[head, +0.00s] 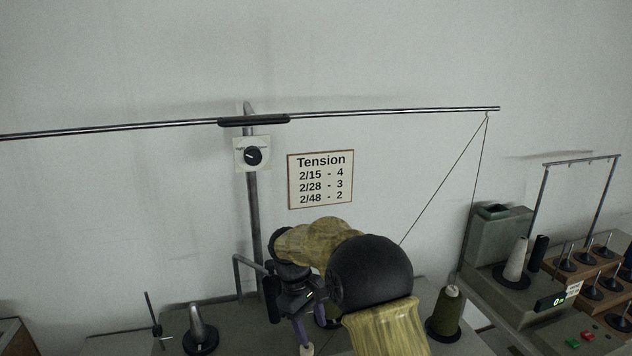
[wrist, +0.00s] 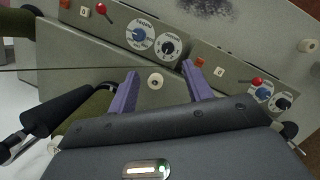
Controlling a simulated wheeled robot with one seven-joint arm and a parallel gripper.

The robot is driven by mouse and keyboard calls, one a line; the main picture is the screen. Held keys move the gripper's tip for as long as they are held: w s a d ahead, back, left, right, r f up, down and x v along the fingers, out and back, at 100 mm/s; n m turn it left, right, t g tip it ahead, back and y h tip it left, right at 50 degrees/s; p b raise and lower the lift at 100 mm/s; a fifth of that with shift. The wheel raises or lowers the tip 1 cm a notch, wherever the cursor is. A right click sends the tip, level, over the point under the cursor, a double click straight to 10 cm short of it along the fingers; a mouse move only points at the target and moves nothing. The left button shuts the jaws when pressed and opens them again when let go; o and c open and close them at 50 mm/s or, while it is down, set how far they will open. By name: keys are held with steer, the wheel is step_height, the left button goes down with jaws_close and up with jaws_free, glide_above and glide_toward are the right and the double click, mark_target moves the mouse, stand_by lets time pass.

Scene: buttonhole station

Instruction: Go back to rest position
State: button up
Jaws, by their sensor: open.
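My gripper (head: 312,338) hangs in the lower middle of the head view, its purple fingers pointing down in front of the machine's bench. In the wrist view the two purple fingers (wrist: 160,76) stand well apart, with nothing between them. Beyond them is a grey-green machine panel (wrist: 222,62) with blue and black dials, red-knobbed levers and small orange switches. A round pale button-like fitting shows on the panel between the fingers. I cannot tell how far the fingers are from the panel. My forearm hides part of the bench in the head view.
A green thread cone (head: 447,312) stands right of my arm, its thread running up to a long overhead rod (head: 400,112). A tension sign (head: 320,179) and dial (head: 253,155) are behind. An empty spindle (head: 200,332) stands left. A spool rack (head: 590,270) is at right.

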steer(key=s+d+r+m+t+y+p, duration=0.1)
steer(key=s+d+m+t, duration=0.3)
steer(key=s+d+m, duration=0.6)
steer(key=s+d+y, duration=0.1)
steer(key=s+d, duration=0.5)
steer(key=s, duration=0.4)
steer(key=shift+s+d+r+y, duration=0.15)
steer(key=shift+s+d+y, duration=0.2)
steer(key=shift+s+y, duration=0.05)
